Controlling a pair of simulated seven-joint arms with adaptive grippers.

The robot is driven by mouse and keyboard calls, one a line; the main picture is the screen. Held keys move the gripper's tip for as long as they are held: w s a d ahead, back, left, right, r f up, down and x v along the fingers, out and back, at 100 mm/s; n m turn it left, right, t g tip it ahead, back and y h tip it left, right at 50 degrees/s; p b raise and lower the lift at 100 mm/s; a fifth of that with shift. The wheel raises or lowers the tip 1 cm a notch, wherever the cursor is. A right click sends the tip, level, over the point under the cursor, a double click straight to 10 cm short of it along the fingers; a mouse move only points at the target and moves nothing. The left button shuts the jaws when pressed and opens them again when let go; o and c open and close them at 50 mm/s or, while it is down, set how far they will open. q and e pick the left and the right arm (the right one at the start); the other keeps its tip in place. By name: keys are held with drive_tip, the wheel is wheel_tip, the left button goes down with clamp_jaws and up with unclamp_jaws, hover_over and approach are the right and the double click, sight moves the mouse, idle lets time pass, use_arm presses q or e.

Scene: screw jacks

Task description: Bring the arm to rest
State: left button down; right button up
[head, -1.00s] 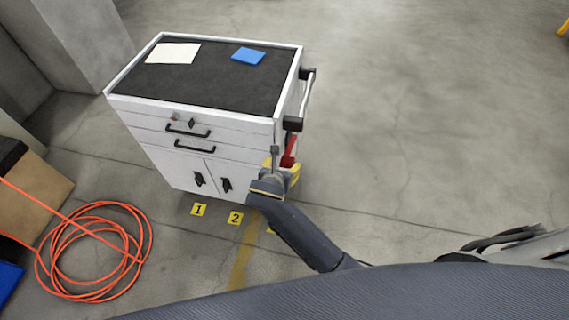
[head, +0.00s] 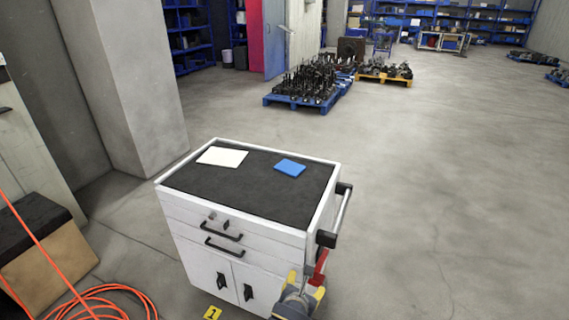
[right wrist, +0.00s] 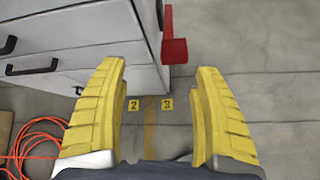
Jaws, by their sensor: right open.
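My right gripper (head: 307,287) is at the bottom of the head view, in front of the right front corner of a white tool cabinet (head: 190,215). My left gripper is out of view.
On the cabinet's dark top lie a white sheet (head: 222,157) and a blue item (head: 290,167). An orange hose (head: 105,297) lies coiled at lower left. Pallets of dark parts (head: 308,85) stand farther back. The floor at right is clear.

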drive_tip(key=s+a+f+m+g+y, duration=0.15)
drive_tip(key=f+m, duration=0.45)
drive_tip(key=f, duration=0.6)
drive_tip(key=s+f+m+g+y, duration=0.1)
drive_tip(key=s+f+m+y, duration=0.15)
drive_tip(key=f+m, duration=0.6)
drive_tip(key=s+d+f+m+g, duration=0.1)
drive_tip(key=s+d+f+m, duration=0.2)
drive_tip(key=s+f, duration=0.45)
drive_tip(key=s+d+f+m+g, duration=0.1)
drive_tip(key=s+d+f+m, duration=0.3)
drive_tip(key=f, duration=0.7)
drive_tip(key=s+d+f+m+g, duration=0.1)
drive_tip(key=s+d+f, duration=0.2)
drive_tip(key=s, duration=0.8)
drive_tip(key=s+d+f+m+g, duration=0.1)
drive_tip(key=s+d+f, duration=0.3)
drive_tip(key=s, duration=0.7)
drive_tip(key=s+d+f+m+g, duration=0.1)
drive_tip(key=s+d+f, duration=0.3)
drive_tip(key=s, duration=0.7)
drive_tip(key=shift+s+d+f+m+g+h, duration=0.2)
drive_tip(key=shift+s+d+m+g+h, duration=0.15)
drive_tip(key=shift+d+g, duration=0.3)
